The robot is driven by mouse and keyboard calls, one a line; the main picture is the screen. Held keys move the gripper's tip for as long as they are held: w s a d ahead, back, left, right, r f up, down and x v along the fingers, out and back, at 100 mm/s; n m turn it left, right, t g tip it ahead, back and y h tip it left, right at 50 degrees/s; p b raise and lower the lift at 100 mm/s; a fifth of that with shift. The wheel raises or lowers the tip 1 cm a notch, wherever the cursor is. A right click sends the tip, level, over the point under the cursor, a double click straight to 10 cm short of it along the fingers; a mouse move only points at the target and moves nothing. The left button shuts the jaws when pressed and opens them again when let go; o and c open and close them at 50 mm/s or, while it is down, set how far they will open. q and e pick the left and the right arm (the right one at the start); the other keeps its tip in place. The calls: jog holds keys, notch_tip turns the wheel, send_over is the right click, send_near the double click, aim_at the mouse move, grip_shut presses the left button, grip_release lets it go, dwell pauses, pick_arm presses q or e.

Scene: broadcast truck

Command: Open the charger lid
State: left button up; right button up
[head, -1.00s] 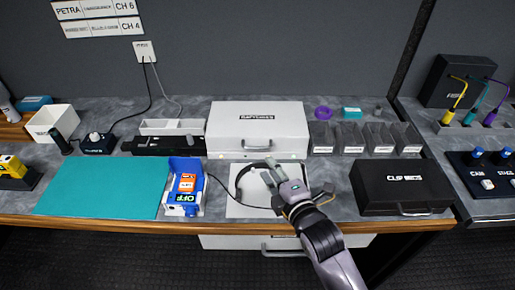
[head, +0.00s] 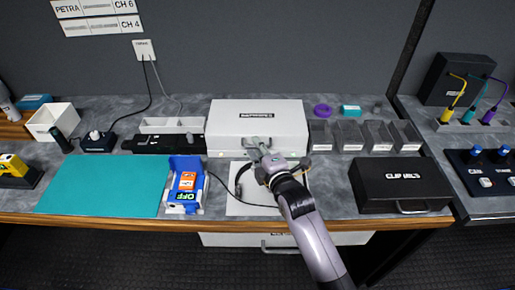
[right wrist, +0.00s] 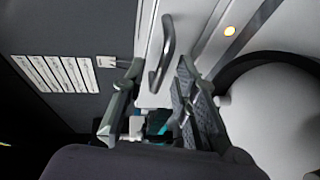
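A white case (head: 225,121) with a dark label on its front-sloping lid stands at the back middle of the bench; its lid is down. I take it for the charger, but the label is too blurred to read. Its grey bar handle (right wrist: 166,52) shows close up in the right wrist view. My right gripper (head: 258,148) is at the front of the case, by the handle. In the right wrist view its two fingers (right wrist: 158,108) are apart, with the handle just beyond the gap between them. I cannot tell whether they touch it. My left gripper is not in view.
A black headset (head: 240,178) lies on a white mat (head: 238,208) under my right arm. A blue holder (head: 186,163) with a handheld device and a teal mat (head: 105,187) are left. Grey bins (head: 352,138) and a black case (head: 400,180) are right.

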grip_shut()
dwell(0.7)
